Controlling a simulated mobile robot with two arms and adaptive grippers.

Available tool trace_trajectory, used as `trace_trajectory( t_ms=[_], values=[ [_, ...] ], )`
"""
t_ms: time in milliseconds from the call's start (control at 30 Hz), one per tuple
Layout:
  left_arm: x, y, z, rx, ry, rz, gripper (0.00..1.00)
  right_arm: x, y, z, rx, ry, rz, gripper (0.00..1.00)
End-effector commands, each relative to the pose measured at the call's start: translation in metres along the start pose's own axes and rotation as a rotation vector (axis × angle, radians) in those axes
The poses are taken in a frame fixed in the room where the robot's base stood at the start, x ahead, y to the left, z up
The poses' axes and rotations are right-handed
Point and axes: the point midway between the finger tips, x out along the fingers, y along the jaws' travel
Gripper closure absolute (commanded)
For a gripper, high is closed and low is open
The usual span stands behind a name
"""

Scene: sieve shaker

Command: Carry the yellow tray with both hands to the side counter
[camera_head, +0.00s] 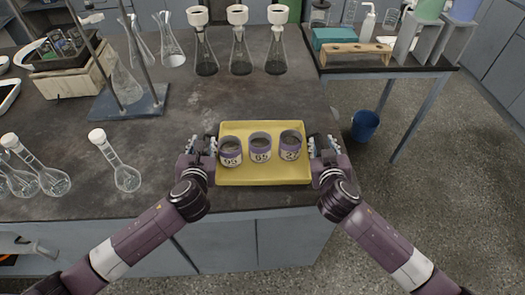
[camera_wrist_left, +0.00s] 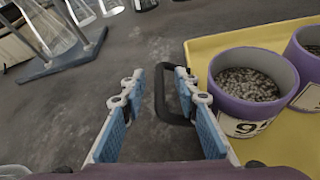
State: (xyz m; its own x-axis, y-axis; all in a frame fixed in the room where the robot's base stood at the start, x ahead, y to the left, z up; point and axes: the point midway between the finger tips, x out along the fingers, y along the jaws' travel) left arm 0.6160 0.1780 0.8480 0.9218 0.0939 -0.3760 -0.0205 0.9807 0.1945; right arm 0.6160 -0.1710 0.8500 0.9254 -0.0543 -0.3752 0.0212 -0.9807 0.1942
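The yellow tray (camera_head: 263,177) lies on the dark counter near its front edge. It holds three purple-banded cups with numbered labels (camera_head: 231,151), (camera_head: 261,147), (camera_head: 290,145), each with grainy material inside. My left gripper (camera_head: 203,146) is at the tray's left side. In the left wrist view its blue fingers (camera_wrist_left: 158,82) are apart, and the tray's dark handle (camera_wrist_left: 163,97) shows between them, closer to the right finger. My right gripper (camera_head: 323,147) is at the tray's right side with its fingers apart; its handle is hidden there.
The side counter (camera_head: 398,68) stands at the upper right, bearing a teal box (camera_head: 338,37), a wooden rack (camera_head: 355,55) and stands; a gap of floor with a blue bucket (camera_head: 365,125) separates the counters. Flasks (camera_head: 240,55) stand behind the tray; another flask (camera_head: 125,175) is left.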

Motion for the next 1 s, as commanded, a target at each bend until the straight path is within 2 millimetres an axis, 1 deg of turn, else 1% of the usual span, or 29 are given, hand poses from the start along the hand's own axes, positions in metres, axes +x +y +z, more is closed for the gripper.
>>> trace_trajectory(
  t_ms=[100,367,733,1000],
  values=[
    [-0.0001,0.0001,0.0002,0.0,0.0,0.0,0.71,-0.0002,-0.0002,0.0002,0.0,0.0,0.0,0.7],
    [-0.0002,0.0004,0.0,0.0,0.0,0.001,1.0,-0.0003,0.0002,0.0005,-0.001,-0.001,0.001,0.99],
    [0.0,0.0009,-0.0008,0.002,0.001,0.002,1.0,-0.0004,-0.0004,0.0027,-0.003,-0.004,0.0,1.0],
    [-0.0017,0.0025,0.0051,0.001,-0.002,0.003,1.0,-0.0024,0.0003,-0.0023,-0.004,-0.003,-0.001,1.0]
  ],
)
